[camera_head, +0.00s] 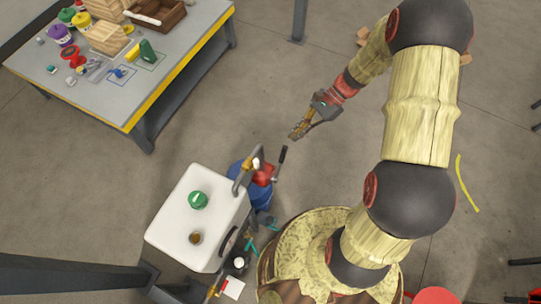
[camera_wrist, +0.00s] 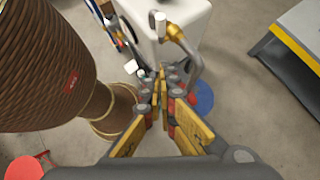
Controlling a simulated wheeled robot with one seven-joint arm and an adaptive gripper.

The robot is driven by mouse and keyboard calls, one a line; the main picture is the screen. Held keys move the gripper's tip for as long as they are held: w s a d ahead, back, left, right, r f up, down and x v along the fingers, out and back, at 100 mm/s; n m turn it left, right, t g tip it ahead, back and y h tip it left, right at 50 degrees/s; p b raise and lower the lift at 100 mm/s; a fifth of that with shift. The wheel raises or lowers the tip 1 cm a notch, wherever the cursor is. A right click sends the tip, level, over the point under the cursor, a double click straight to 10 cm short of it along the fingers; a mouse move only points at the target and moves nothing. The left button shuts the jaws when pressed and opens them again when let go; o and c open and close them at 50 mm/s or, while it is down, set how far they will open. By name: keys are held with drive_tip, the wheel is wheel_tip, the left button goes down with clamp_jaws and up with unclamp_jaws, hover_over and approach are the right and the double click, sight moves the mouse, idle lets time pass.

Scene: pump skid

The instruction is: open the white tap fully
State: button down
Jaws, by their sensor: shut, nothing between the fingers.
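The white tap (camera_head: 256,163) is a small white handle on a brass valve at the top of a bent grey pipe, beside the white tank. It also shows in the wrist view (camera_wrist: 160,22), near the top, beyond my fingertips. Its exact turn is too small to tell in the head view. My gripper (camera_head: 294,134) is shut and empty, to the right of and apart from the tap. In the wrist view my gripper's fingers (camera_wrist: 160,75) meet, pointing toward the tank side.
The white tank (camera_head: 170,232) has a green knob (camera_head: 198,200) on top. A workbench (camera_head: 100,90) is at upper left. Floor around my gripper is clear.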

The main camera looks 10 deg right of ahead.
sight(255, 165)
drive_tip(key=a+r+p+x, duration=0.1)
drive_tip(key=x, duration=0.5)
drive_tip(key=r+p+x, duration=0.1)
drive_tip(key=p+x, duration=0.1)
drive_tip(key=x, duration=0.5)
drive_tip(key=shift+s+a, duration=0.3)
drive_tip(key=shift+a, duration=0.05)
